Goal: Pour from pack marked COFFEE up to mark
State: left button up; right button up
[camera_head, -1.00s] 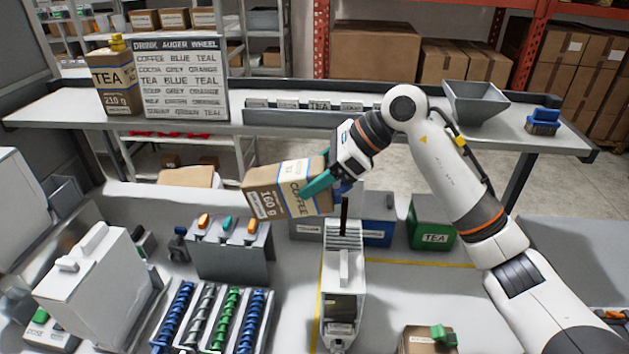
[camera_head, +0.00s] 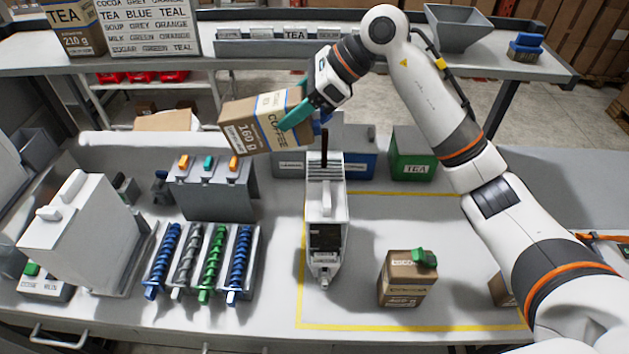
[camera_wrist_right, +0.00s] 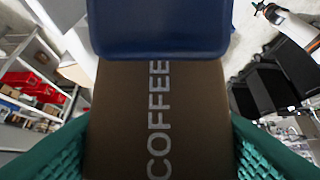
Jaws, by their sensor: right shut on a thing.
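The brown pack marked COFFEE (camera_head: 262,120) is in my right gripper (camera_head: 305,112), held tilted above and behind the white canister (camera_head: 327,197). In the right wrist view, the pack (camera_wrist_right: 158,110) shows its COFFEE lettering between the green fingers, with a dark blue part (camera_wrist_right: 160,28) at its end. A thin dark vertical strand (camera_head: 324,146) runs from near the pack's right end to the canister's top; it looks like a stream of coffee. The canister's front window (camera_head: 325,237) looks dark. I cannot make out the mark or the level. My left gripper is not in view.
A brown pack with a green top (camera_head: 407,278) stands right of the canister inside the yellow outline. A green TEA box (camera_head: 413,155) and a blue box (camera_head: 359,166) stand behind. Several coloured augers (camera_head: 212,262) lie left.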

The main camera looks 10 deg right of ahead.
jog(key=shift+b, duration=0.4)
jog(key=shift+d+f, duration=0.1)
dwell(0.8)
jog(key=shift+y+b, duration=0.3)
jog(key=shift+b, duration=0.2)
dwell(0.7)
jog(key=shift+d+f+b, duration=0.1)
jog(key=shift+b, duration=0.45)
dwell(0.6)
jog(key=shift+b, duration=0.5)
dwell(0.8)
jog(key=shift+d+f+y+b, duration=0.1)
jog(key=shift+y+b, duration=0.3)
jog(key=shift+b, duration=0.1)
